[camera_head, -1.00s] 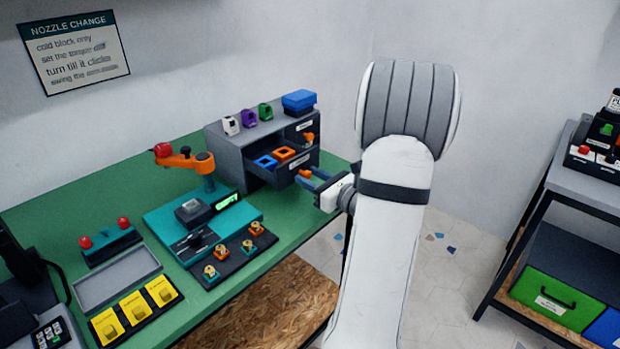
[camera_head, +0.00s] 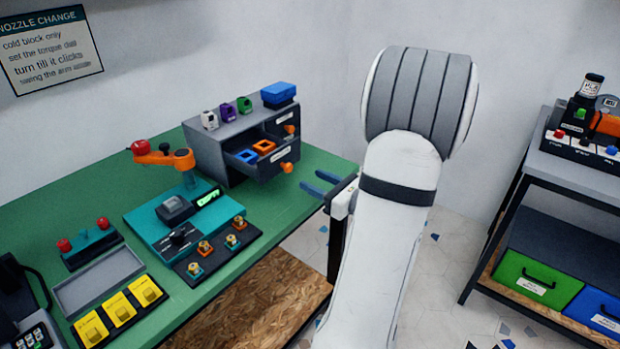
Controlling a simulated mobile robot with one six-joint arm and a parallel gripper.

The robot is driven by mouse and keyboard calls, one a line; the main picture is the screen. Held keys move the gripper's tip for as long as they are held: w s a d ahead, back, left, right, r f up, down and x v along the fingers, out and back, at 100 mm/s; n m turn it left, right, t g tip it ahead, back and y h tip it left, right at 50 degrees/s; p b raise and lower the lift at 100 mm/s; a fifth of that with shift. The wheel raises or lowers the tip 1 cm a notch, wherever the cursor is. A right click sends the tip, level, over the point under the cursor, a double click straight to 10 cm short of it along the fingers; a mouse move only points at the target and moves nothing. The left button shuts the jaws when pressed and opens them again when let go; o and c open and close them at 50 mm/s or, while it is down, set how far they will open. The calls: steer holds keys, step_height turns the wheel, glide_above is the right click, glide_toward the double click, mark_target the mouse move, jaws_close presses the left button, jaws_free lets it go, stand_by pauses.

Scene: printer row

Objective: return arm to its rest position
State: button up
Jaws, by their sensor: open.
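My gripper (camera_head: 320,184) is at the end of my white arm, which fills the middle of the view. Its two blue fingers are apart and point left, with nothing seen between them.
A teal station (camera_head: 150,222) with an orange arm (camera_head: 165,158) and a row of several nozzles sits on the bench. A grey empty tray (camera_head: 98,281) lies at the front left. A shelf rack (camera_head: 545,165) with green (camera_head: 535,280) and blue bins stands right. Floor shows between.

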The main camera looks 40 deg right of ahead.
stand_by(0.5)
steer(key=s+a+r+n+g+y+p, duration=0.1)
steer(key=a+n+g+y+p, duration=0.15)
steer(key=a+n+g, duration=0.7)
steer(key=s+a+r+n+g+y+p, duration=0.15)
steer(key=a+n+g+y, duration=0.35)
steer(key=a, duration=0.9)
steer(key=s+a+r+n+h+p, duration=0.1)
steer(key=s+n+h, duration=0.3)
steer(key=n, duration=0.5)
steer(key=s+a+r+n+h+p, duration=0.1)
steer(key=s+a+r+n+h, duration=0.2)
steer(key=n, duration=0.7)
steer(key=s+h, duration=0.2)
steer(key=h, duration=0.2)
steer(key=shift+s+r+p, duration=0.15)
steer(key=shift+r+p, duration=0.2)
